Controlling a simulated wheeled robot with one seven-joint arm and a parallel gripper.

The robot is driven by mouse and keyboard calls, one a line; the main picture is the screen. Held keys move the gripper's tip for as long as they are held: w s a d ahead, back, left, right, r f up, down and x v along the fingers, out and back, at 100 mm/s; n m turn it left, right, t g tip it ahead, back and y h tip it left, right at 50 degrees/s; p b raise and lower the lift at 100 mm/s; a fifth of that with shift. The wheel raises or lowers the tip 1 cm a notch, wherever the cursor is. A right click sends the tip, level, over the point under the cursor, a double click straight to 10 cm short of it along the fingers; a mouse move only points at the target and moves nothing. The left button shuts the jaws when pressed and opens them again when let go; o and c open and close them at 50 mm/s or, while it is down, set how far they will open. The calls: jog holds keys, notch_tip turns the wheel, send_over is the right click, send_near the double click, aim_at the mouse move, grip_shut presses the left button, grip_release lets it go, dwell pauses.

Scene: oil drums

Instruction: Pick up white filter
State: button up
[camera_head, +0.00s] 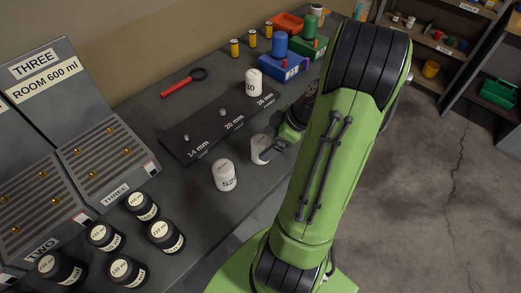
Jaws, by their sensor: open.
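Three white filters show in the head view. One white filter (260,148) stands on the dark bench right at my gripper (270,149). My gripper is open, with its dark fingers beside this filter; I cannot tell whether they touch it. A second white filter (224,176), with dark printing, stands on the bench to the left and nearer. A third white filter (253,81) sits upright at the 26 mm end of the black board (200,136). My green arm covers the bench to the right of the gripper.
Several dark jars with white labels (166,237) stand at front left, beside the grey stands (108,157). A magnifying glass (182,83) with a red handle lies behind the board. Yellow-and-black cylinders (252,38), blue and green blocks (283,67) and an orange tray (288,22) stand farther back.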

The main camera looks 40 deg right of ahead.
jog(key=x, duration=0.5)
jog(key=shift+w+d+b, duration=0.1)
jog(key=shift+d+b, duration=0.05)
jog(key=shift+b, duration=0.2)
jog(key=shift+r, duration=0.1)
jog(key=c, duration=1.3)
